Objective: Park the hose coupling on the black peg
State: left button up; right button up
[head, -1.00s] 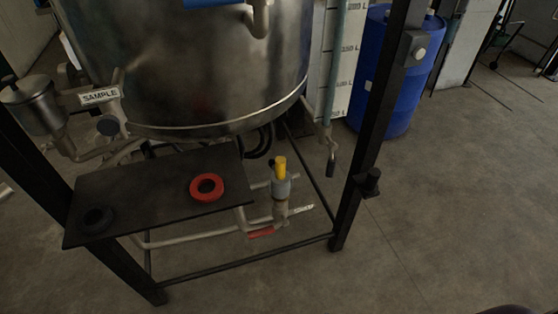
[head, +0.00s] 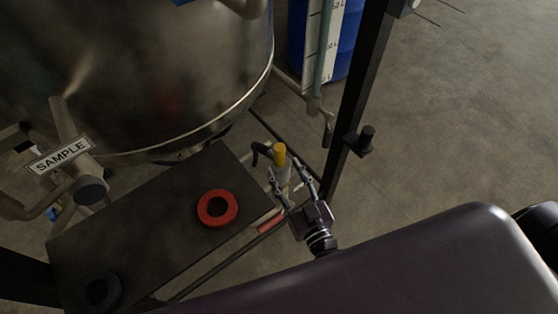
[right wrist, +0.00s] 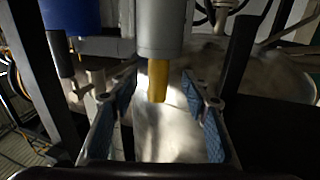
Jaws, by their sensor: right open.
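The hose coupling, a grey cylinder with a yellow top (head: 280,153), stands upright on the pipework beside the dark shelf. In the right wrist view its grey body (right wrist: 162,30) is at the top, with the yellow part pointing down the picture. My right gripper (head: 290,181) is open at the coupling. In the wrist view its blue-padded fingers (right wrist: 165,103) lie on either side of the yellow part, with gaps on both sides. The black peg (head: 367,137) stands empty on a bracket on the black frame post. My left gripper is not in view.
A red ring (head: 217,208) and a black ring (head: 101,292) lie on the dark shelf (head: 150,225). A red-handled valve (head: 270,221) is below the coupling. The steel tank (head: 150,80) is behind. The black post (head: 352,90) stands between coupling and open floor.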

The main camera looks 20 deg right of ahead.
aim_at(282, 162)
jog(key=w, duration=0.4)
jog(key=shift+w, duration=0.3)
jog(key=shift+w+a+f, duration=0.1)
jog(key=shift+w, duration=0.25)
grip_shut()
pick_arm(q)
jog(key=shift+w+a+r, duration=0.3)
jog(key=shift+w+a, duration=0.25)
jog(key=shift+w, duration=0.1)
